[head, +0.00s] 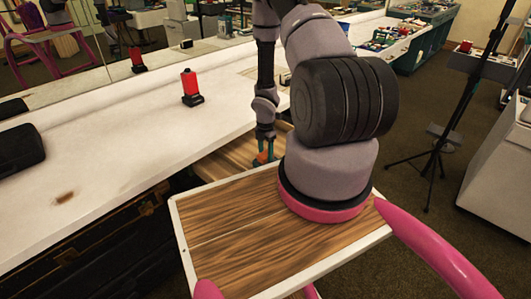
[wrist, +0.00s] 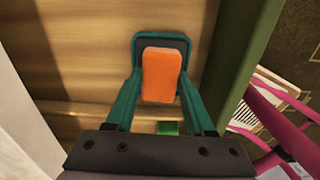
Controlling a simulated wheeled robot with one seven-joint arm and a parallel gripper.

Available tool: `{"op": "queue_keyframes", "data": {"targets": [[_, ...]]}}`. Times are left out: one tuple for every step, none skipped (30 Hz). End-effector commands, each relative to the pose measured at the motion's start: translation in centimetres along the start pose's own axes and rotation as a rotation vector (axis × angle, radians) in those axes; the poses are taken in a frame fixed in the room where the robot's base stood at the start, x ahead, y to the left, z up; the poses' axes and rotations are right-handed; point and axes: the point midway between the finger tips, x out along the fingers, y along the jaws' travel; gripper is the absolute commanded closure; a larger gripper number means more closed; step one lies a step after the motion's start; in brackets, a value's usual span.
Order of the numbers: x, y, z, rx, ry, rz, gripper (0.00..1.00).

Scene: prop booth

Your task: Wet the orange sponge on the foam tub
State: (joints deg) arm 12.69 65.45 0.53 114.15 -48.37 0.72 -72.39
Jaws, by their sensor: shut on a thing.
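My gripper (wrist: 161,84) points down over a wooden surface, with its teal fingers on either side of the orange sponge (wrist: 161,74) and shut on it. In the wrist view the sponge overlaps a dark, teal-rimmed square, which looks like the foam tub (wrist: 161,39). I cannot tell whether the sponge touches it or hangs just above it. In the head view my gripper (head: 264,152) is small and low beyond the wooden tray top, with a bit of orange at its tips. The tub is hard to make out there.
A white counter (head: 110,160) runs along the left, with a red and black object (head: 190,87) on it and a dark case (head: 20,148) at its left end. A wooden board with a white rim (head: 235,240) lies in front. A black tripod stands (head: 455,125) at right.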

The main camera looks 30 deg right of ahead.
Motion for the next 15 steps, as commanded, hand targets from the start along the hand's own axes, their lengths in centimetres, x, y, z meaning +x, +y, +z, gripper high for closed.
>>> {"op": "queue_keyframes", "data": {"targets": [[0.08, 0.00, 0.00, 0.000, 0.000, 0.000, 0.91], [0.11, 0.01, 0.00, 0.000, 0.000, 0.000, 0.91], [0.16, 0.01, 0.00, 0.000, 0.000, 0.000, 0.91], [0.20, 0.01, 0.00, 0.000, 0.000, 0.000, 0.91], [0.24, 0.01, 0.00, 0.000, 0.000, 0.000, 0.91], [0.29, 0.01, -0.01, 0.000, 0.000, 0.000, 0.91], [0.32, 0.01, -0.01, 0.000, 0.000, 0.000, 0.91], [0.36, 0.01, -0.01, 0.000, 0.000, 0.000, 0.91], [0.41, 0.01, -0.01, 0.000, 0.000, 0.000, 0.91], [0.45, 0.01, -0.01, 0.000, 0.000, 0.000, 0.91], [0.49, 0.01, -0.02, 0.000, 0.000, 0.000, 0.91], [0.54, 0.01, -0.02, 0.000, 0.000, 0.000, 0.91], [0.58, 0.00, -0.02, 0.000, 0.000, 0.000, 0.91], [0.62, 0.00, -0.02, 0.000, 0.000, 0.000, 0.91], [0.67, 0.00, -0.03, 0.000, 0.000, 0.000, 0.91]]}}
